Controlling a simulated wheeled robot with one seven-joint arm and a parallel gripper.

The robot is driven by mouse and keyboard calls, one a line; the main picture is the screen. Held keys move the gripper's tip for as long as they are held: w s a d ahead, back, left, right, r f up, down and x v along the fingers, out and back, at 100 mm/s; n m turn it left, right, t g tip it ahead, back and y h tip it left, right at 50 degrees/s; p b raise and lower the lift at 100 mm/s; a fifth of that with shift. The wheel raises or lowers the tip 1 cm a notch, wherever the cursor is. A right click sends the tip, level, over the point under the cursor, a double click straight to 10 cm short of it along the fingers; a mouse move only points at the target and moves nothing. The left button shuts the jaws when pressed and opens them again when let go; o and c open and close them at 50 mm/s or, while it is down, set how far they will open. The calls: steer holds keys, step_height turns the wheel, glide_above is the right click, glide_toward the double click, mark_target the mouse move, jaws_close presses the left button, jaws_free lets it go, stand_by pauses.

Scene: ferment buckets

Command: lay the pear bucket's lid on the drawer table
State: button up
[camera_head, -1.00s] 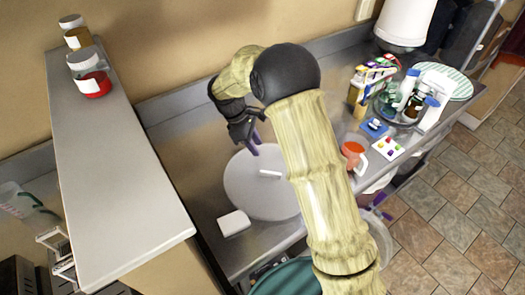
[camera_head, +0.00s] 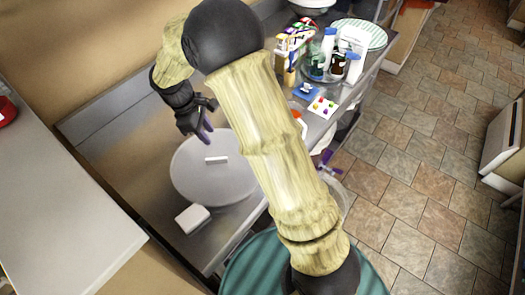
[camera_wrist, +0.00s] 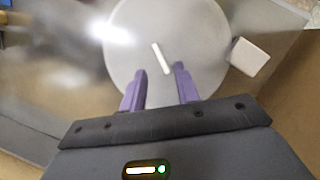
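A round grey lid (camera_head: 190,178) with a white bar handle (camera_head: 216,160) lies flat on the steel table (camera_head: 125,150). I cannot tell from these frames whether it is the pear bucket's lid. My gripper (camera_head: 207,132) is above the table at the lid's far edge, with its purple fingers pointing down. In the wrist view the fingers (camera_wrist: 160,80) are apart with nothing between them. The lid (camera_wrist: 190,40) and its handle (camera_wrist: 161,58) show beyond the fingertips, apart from them.
A white block (camera_head: 192,218) sits beside the lid. A caddy of bottles (camera_head: 330,65), a blue item (camera_head: 306,92) and a card with coloured dots (camera_head: 323,107) stand at the table's right end. A grey shelf (camera_head: 60,215) is at left. Tiled floor (camera_head: 430,150) is open at right.

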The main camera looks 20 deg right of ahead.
steer(key=s+d+r+m+t+y, duration=0.1)
steer(key=s+d+r+m, duration=0.1)
steer(key=s+d+m, duration=0.4)
steer(key=s+d+r+m+t+y, duration=0.2)
steer(key=s+d+m, duration=0.5)
steer(key=s, duration=0.4)
steer(key=shift+r, duration=0.3)
